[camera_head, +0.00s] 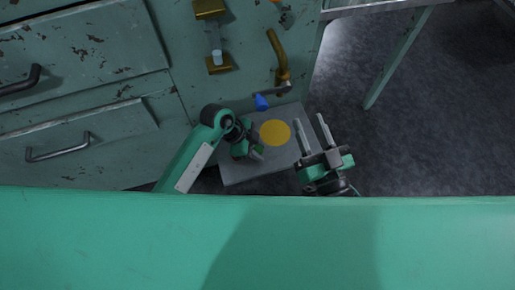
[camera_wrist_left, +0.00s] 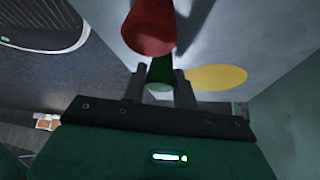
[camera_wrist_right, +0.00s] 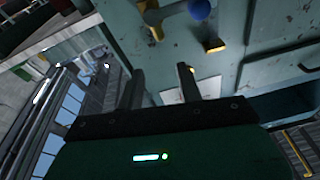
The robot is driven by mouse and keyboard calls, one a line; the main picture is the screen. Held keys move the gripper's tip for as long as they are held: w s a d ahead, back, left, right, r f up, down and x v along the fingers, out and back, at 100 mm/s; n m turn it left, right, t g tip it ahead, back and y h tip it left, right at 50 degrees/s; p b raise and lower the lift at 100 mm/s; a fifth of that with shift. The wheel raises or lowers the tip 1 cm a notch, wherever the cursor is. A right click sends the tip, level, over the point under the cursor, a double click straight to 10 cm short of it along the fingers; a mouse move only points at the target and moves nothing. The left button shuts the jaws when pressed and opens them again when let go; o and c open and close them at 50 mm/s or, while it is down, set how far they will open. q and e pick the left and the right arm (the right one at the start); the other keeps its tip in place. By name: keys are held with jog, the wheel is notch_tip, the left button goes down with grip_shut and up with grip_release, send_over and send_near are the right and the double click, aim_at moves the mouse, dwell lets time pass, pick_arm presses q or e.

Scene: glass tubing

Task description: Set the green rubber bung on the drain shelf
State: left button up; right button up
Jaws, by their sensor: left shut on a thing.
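The green rubber bung (camera_wrist_left: 161,72) is between the fingers of my left gripper (camera_wrist_left: 160,80), which is shut on it. In the head view, my left gripper (camera_head: 256,153) is low over the grey shelf (camera_head: 240,174), left of a flat yellow disc (camera_head: 275,133). Only a bit of the green bung (camera_head: 259,150) shows there. I cannot tell whether the bung touches the shelf. The disc also shows in the left wrist view (camera_wrist_left: 217,77), right of the bung. My right gripper (camera_head: 311,128) is open and empty over the shelf's right side.
A red tapered piece (camera_wrist_left: 150,28) is close beyond the green bung in the left wrist view. A brass pipe (camera_head: 277,55) and a bracketed glass tube (camera_head: 215,40) are on the worn green cabinet. Open floor lies right.

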pick_arm(q)
jog(key=o, duration=0.9)
jog(key=shift+o, duration=0.2)
pick_arm(e)
jog(key=shift+f, duration=0.15)
pick_arm(q)
jog(key=shift+a+r, duration=0.15)
jog(key=shift+r, duration=0.1)
jog(key=p+v, duration=0.3)
jog(key=v, duration=0.8)
jog(key=shift+r, duration=0.2)
pick_arm(e)
jog(key=s+f+g+h, duration=0.1)
jog(key=s+f+g, duration=0.3)
jog(key=f+g, duration=0.3)
jog(key=shift+s+a+f+g+h, duration=0.2)
jog(key=shift+f+g+h, duration=0.15)
jog(key=shift+f, duration=1)
pick_arm(q)
jog(key=shift+a, duration=0.1)
